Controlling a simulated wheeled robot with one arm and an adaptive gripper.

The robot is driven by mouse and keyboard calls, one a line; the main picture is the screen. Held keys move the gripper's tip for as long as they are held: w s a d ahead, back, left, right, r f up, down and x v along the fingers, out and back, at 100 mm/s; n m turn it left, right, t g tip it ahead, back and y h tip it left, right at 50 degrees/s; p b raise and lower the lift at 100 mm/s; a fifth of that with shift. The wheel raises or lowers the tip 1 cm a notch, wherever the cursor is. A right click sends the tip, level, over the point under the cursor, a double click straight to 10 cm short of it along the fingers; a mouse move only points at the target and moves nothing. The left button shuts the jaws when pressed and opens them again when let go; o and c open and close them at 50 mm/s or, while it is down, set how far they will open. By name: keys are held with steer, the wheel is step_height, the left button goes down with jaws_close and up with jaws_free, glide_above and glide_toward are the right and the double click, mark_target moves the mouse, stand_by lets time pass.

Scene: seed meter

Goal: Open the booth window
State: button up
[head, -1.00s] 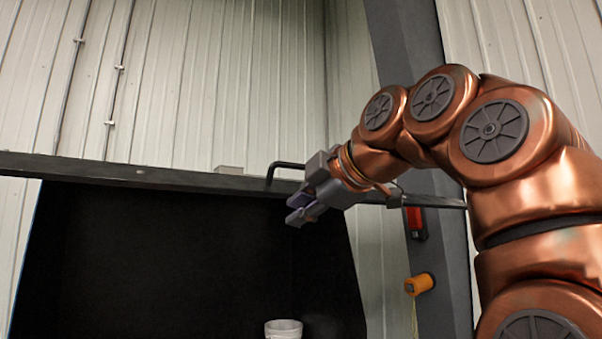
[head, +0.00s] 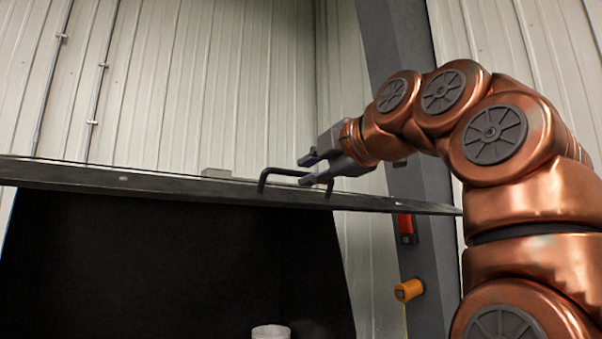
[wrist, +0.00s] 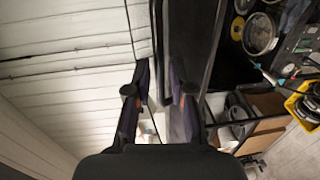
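The booth window is a dark panel seen nearly edge-on as a long bar (head: 120,181) above a dark opening. A black bent handle (head: 275,172) stands on its front edge. My gripper (head: 311,170) is at the right end of this handle, with its two fingers apart. The lower finger overlaps the handle's right part, so I cannot tell whether they touch. In the wrist view, my gripper (wrist: 160,92) has its fingers open, with a dark panel edge running behind the right finger. Nothing is visibly gripped.
A white bucket (head: 270,332) stands inside the dark opening (head: 180,260). A grey post (head: 425,270) at the right carries a red box (head: 406,228) and an orange fitting (head: 408,290). The wrist view shows a yellow crate (wrist: 304,104) and cluttered parts at the right.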

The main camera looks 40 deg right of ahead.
mark_target(303, 174)
steer(key=shift+w+d+f+p, duration=0.1)
steer(key=shift+w+p, duration=0.1)
steer(key=shift+w, duration=0.6)
steer(key=shift+w+d+f+p, duration=0.1)
steer(key=shift+w+p, duration=0.05)
steer(key=shift+w, duration=0.65)
steer(key=shift+c, duration=0.2)
jaws_close()
